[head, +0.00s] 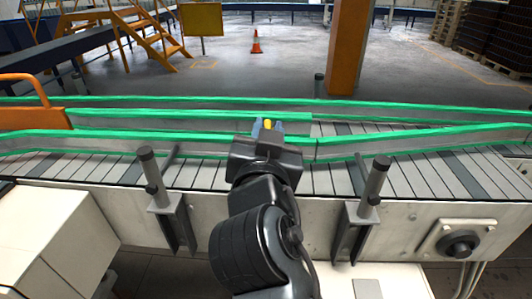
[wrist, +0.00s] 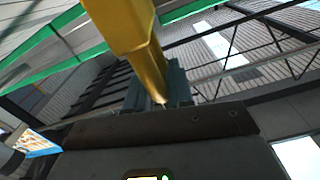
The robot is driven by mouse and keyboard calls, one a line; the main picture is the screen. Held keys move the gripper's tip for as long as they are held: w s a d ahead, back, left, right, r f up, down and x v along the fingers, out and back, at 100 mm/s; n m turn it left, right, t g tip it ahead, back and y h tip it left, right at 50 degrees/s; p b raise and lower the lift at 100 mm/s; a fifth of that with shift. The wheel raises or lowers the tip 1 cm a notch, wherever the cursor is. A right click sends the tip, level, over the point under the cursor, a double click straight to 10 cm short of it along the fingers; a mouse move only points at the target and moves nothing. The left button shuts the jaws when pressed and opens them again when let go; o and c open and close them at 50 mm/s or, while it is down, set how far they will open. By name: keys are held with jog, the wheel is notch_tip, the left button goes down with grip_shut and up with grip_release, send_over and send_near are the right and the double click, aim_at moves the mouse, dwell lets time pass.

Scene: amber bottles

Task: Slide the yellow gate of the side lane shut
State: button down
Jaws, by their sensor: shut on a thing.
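My gripper (head: 268,127) is over the near green-topped rail of the conveyor, around the middle of the head view. Its blue-grey fingers are shut on a yellow piece of the gate (head: 267,123), of which only a small tip shows there. In the wrist view the yellow gate piece (wrist: 132,38) is a thick bar that runs down between the fingertips (wrist: 158,92). The rest of the gate is hidden behind my gripper and arm, so I cannot tell how far across the side lane it stands.
The slatted conveyor (head: 430,178) runs across the view between green-topped rails (head: 420,140). Two grey posts on brackets (head: 152,172) (head: 375,182) stand either side of my arm. An orange guard (head: 30,117) is at the left. A black knob (head: 460,244) is on the near side.

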jog(key=shift+w+a, duration=0.3)
jog(key=shift+w, duration=0.2)
jog(key=shift+w+r, duration=0.1)
jog(key=shift+r, duration=0.1)
jog(key=c, duration=1.2)
grip_release()
jog(key=shift+w+f, duration=0.1)
jog(key=shift+o, duration=0.5)
jog(key=shift+d, duration=0.1)
jog(key=s+b, duration=0.2)
jog(key=s, duration=0.5)
jog(key=shift+s, duration=0.4)
